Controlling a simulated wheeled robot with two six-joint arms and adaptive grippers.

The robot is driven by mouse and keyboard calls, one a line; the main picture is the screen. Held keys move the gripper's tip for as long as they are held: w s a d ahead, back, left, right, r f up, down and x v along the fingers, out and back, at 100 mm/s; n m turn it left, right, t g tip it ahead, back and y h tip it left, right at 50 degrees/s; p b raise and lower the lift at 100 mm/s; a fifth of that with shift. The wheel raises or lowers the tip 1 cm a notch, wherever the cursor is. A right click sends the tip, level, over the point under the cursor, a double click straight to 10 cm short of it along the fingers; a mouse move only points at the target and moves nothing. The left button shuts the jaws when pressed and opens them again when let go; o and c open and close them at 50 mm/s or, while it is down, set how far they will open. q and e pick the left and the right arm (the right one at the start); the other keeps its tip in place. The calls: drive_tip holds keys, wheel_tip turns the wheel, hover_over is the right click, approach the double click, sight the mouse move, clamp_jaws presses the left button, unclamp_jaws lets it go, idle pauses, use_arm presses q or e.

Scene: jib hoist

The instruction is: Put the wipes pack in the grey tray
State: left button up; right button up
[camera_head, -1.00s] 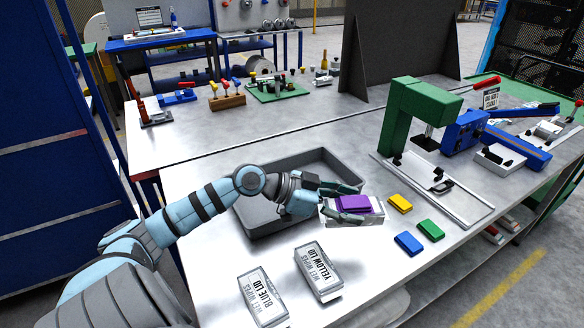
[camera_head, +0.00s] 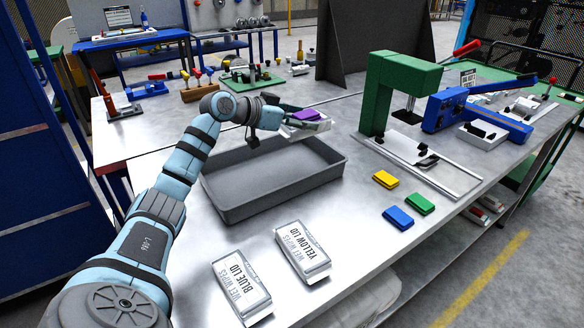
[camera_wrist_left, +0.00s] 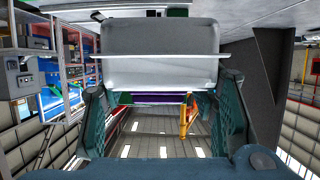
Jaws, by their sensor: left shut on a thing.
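The wipes pack (camera_head: 308,127), whitish with a purple top (camera_head: 306,115), is held by my left gripper (camera_head: 292,119). It is up in the air, near the far side of the grey tray (camera_head: 275,202) in the head view. In the left wrist view the pack (camera_wrist_left: 160,50) fills the upper middle, between the two dark green fingers, with a purple strip under it. The grey tray lies on the metal table, and its visible inside is empty. My right gripper is not in view.
Two more wet wipes packs, marked blue lid (camera_head: 240,287) and yellow lid (camera_head: 302,252), lie in front of the tray. Small yellow (camera_head: 386,179), green (camera_head: 420,204) and blue (camera_head: 398,218) blocks lie to the right. A green press (camera_head: 385,95) stands beyond them.

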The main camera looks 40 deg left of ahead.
use_arm(q)
wheel_tip(320, 180, down, 13)
drive_tip(key=shift+r+b, duration=0.2)
drive_tip(key=shift+b, duration=0.95)
drive_tip(key=shift+f, duration=0.1)
drive_tip(key=o, duration=1.2)
drive_tip(key=v, duration=0.6)
drive_tip(key=shift+s+a, duration=0.2)
drive_tip(key=shift+s, duration=0.15)
drive_tip(key=shift+s+r, duration=0.35)
